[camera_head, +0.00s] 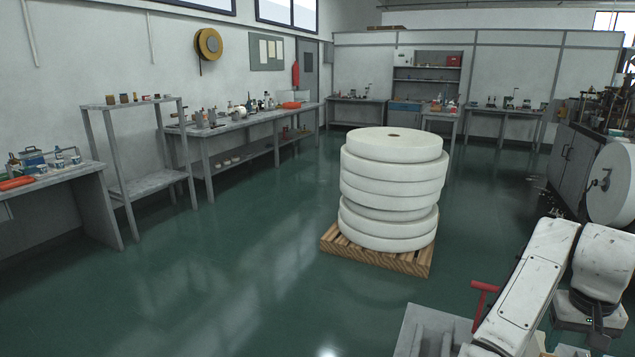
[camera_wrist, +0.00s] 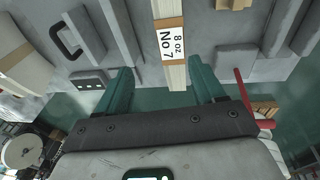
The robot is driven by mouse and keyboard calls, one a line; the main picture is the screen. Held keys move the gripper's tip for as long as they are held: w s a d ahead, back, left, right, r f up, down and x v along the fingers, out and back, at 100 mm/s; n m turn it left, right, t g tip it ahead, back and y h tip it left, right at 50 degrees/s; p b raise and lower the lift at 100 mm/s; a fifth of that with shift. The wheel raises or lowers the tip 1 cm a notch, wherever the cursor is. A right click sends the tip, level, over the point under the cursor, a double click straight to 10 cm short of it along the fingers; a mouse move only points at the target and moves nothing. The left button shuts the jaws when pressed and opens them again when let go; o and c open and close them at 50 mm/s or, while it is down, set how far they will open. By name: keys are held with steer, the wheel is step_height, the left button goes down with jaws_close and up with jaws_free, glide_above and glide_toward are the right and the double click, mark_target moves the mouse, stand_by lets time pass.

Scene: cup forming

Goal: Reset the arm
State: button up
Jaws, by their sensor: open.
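My gripper (camera_wrist: 158,92) shows in the wrist view with its two green fingers apart and nothing held between them. Beyond the fingers is a pale strip or stack with a brown band and a white label (camera_wrist: 172,42) reading "8 oz No 7". It lies against a grey surface, and I cannot tell its distance from the fingertips. In the head view my white arm (camera_head: 525,290) is folded at the lower right, and the gripper itself is not visible there.
A stack of large white rolls (camera_head: 392,190) stands on a wooden pallet (camera_head: 375,260) mid-floor. Grey workbenches (camera_head: 245,122) and a shelf rack (camera_head: 145,185) line the left wall. Machinery with a white roll (camera_head: 612,185) is at right. A red handle (camera_head: 483,290) is near my arm. Green floor is clear at left.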

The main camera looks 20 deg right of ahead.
steer(key=shift+a+f+n+h, duration=0.2)
steer(key=shift+f+n+h, duration=0.1)
steer(key=shift+f+h, duration=0.3)
steer(key=w+a+f+n+t, duration=0.1)
steer(key=a+f+n, duration=0.1)
steer(key=a, duration=0.4)
steer(key=w+a+f+n+t, duration=0.1)
steer(key=a+f+n+t, duration=0.1)
steer(key=a+f, duration=0.2)
steer(key=w+a+f+n+t, duration=0.1)
steer(key=a+f+n, duration=0.2)
steer(key=a, duration=0.6)
steer(key=shift+w+a+f+t, duration=0.3)
steer(key=shift+a+f+t, duration=0.05)
steer(key=shift+a+t, duration=0.05)
steer(key=s+a+f+n+y, duration=0.1)
steer(key=s+a+f+y, duration=0.1)
steer(key=a, duration=0.4)
steer(key=s+a+f+n+y, duration=0.1)
steer(key=s+a+f, duration=0.1)
steer(key=a, duration=0.5)
steer(key=s+f+g, duration=0.3)
steer(key=s+f, duration=0.2)
steer(key=s, duration=0.4)
steer(key=shift+s+d+f, duration=0.15)
steer(key=shift+s+d, duration=0.1)
steer(key=shift+d, duration=0.05)
